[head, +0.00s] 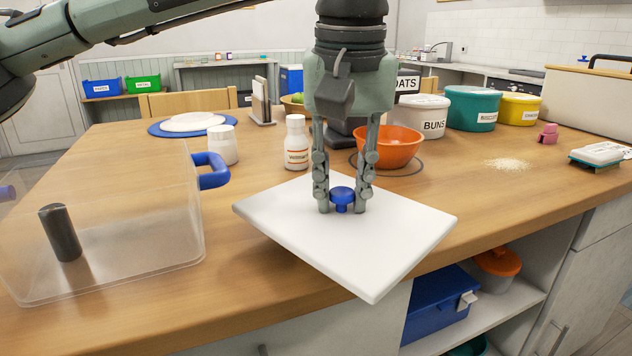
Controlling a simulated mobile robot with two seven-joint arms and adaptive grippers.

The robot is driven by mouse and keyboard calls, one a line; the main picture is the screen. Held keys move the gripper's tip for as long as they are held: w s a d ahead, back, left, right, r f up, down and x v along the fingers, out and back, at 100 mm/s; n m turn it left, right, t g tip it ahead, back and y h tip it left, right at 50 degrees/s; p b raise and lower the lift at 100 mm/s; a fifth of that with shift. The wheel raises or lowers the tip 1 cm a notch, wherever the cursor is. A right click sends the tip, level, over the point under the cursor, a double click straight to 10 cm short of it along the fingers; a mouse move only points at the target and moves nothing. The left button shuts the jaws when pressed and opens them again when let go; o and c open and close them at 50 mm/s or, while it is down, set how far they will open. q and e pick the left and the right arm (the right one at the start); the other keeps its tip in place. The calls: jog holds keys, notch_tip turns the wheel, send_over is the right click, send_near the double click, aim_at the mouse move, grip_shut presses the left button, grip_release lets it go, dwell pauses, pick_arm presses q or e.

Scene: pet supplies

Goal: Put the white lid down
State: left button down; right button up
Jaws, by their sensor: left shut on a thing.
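The white lid (340,257) is a flat square plate with a blue knob (342,194) at its middle. My left gripper (342,207) comes from above and is shut on the blue knob. The lid hangs over the front edge of the wooden counter, roughly level. I cannot tell how high it is above the counter. The lid hides part of the counter edge. My right gripper is not in view.
A clear bin (170,230) with a blue handle and a dark cylinder (60,232) inside stands at left. Two white bottles (297,145) and an orange bowl (386,150) stand behind the lid. Spilled crumbs (508,164) lie at right. The counter front right is clear.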

pick_arm(q)
jog(key=w+a, duration=0.1)
jog(key=w, duration=0.1)
jog(key=w+a, duration=0.1)
jog(key=w, duration=0.2)
jog(key=w+a+p, duration=0.1)
jog(key=w, duration=0.1)
jog(key=shift+w, duration=0.15)
jog(key=shift+f, duration=1.75)
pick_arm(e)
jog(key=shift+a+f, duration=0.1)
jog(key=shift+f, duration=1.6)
pick_arm(q)
jog(key=shift+f, duration=0.1)
jog(key=c, duration=1.6)
grip_release()
jog(key=shift+c, duration=0.2)
jog(key=o, duration=0.4)
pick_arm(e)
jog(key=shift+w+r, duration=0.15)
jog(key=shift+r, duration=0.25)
